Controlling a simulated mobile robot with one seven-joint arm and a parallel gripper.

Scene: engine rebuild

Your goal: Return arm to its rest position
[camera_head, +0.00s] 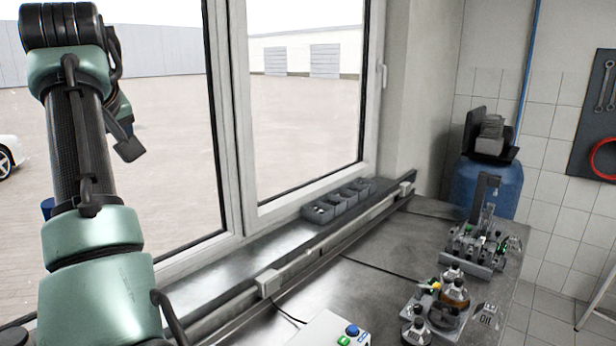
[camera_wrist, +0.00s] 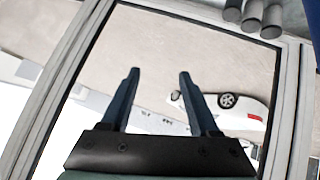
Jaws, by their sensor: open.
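My arm rises at the left of the head view, green and black, in front of the window. In the head view my gripper cannot be made out clearly. In the wrist view my gripper (camera_wrist: 158,75) is open, with its two dark fingers apart and nothing between them. Behind the fingers is the window pane, with the paved yard and a white car (camera_wrist: 235,108) outside. The fingers touch nothing that I can see.
The metal workbench (camera_head: 385,240) is bare in its middle. A grey compartment bin (camera_head: 338,203) sits on the window sill. A fixture with small parts (camera_head: 475,248) and a holder with bottles (camera_head: 440,308) stand at the right. A button box (camera_head: 335,330) is at the front.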

